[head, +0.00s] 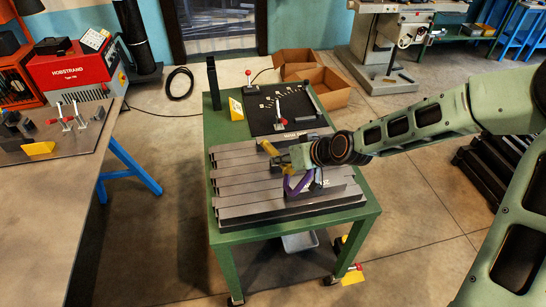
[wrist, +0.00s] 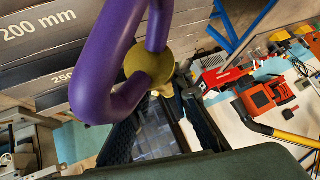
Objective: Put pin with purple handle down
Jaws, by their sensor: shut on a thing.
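The pin with purple handle shows in the head view as a purple curved handle (head: 297,188) hanging below my gripper (head: 282,160). My gripper is shut on the pin and holds it over the grey slotted rack (head: 235,197) on the green table. A yellow part shows at the gripper's far left end; I cannot tell whether it belongs to the pin. In the wrist view the purple handle (wrist: 98,70) is large and close, a bent loop beside an olive-yellow round end (wrist: 150,62).
The rack carries size labels such as "200 mm" (wrist: 38,25). Behind it on the green table (head: 228,244) lie a black board (head: 262,122) with a red-knobbed clamp, a black upright post (head: 213,83) and a yellow block (head: 236,109). A grey workbench (head: 40,220) stands at left.

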